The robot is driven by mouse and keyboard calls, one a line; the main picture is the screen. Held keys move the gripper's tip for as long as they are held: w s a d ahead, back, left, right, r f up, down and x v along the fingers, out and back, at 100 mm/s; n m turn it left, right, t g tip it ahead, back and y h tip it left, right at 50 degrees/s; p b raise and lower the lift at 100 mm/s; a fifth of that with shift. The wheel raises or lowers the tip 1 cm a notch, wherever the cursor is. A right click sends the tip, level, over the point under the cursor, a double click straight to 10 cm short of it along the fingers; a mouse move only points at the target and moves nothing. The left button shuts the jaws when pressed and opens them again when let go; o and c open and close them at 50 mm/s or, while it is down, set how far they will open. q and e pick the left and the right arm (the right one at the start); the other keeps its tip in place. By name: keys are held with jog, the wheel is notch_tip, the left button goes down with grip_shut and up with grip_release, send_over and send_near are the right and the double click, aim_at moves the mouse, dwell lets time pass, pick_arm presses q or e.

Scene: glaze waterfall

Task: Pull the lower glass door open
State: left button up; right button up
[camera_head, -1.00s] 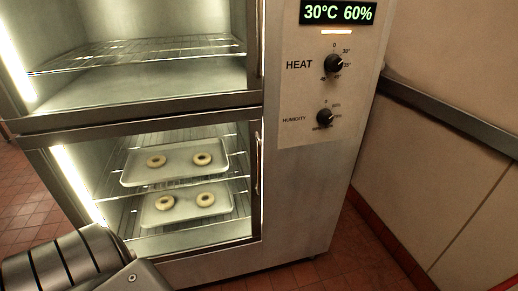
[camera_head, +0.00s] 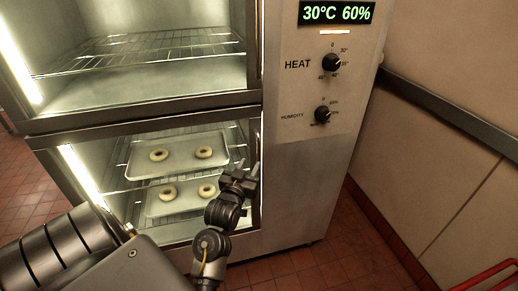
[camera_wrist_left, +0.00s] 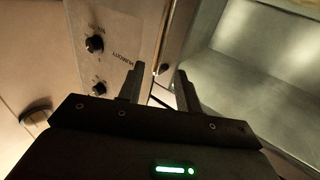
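The lower glass door (camera_head: 150,127) is the metal-framed pane low on the cabinet; it looks shut, with lit racks behind it. Its upright handle was along the right edge of the door; in the head view my gripper now covers most of that area. My left gripper (camera_head: 240,172) is raised in front of the door's right edge, fingers pointing up and apart. In the left wrist view the gripper (camera_wrist_left: 158,85) is open, with a gap between the fingers and a metal edge strip beyond. I cannot tell whether it touches the handle. My right gripper is not in view.
Two trays (camera_head: 137,175) of ring-shaped dough sit inside on racks. The upper compartment (camera_head: 160,75) is above. A control panel with a heat knob (camera_head: 331,62) and humidity knob (camera_head: 322,115) is at right. A wall with a dark rail (camera_head: 440,105) stands right; red tiles cover the floor.

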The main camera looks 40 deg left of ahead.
aim_at(258, 151)
pick_arm(q)
jog(key=p+x, duration=0.2)
jog(key=x, duration=0.8)
jog(key=shift+c, duration=0.4)
jog(key=shift+d, duration=0.1)
grip_shut()
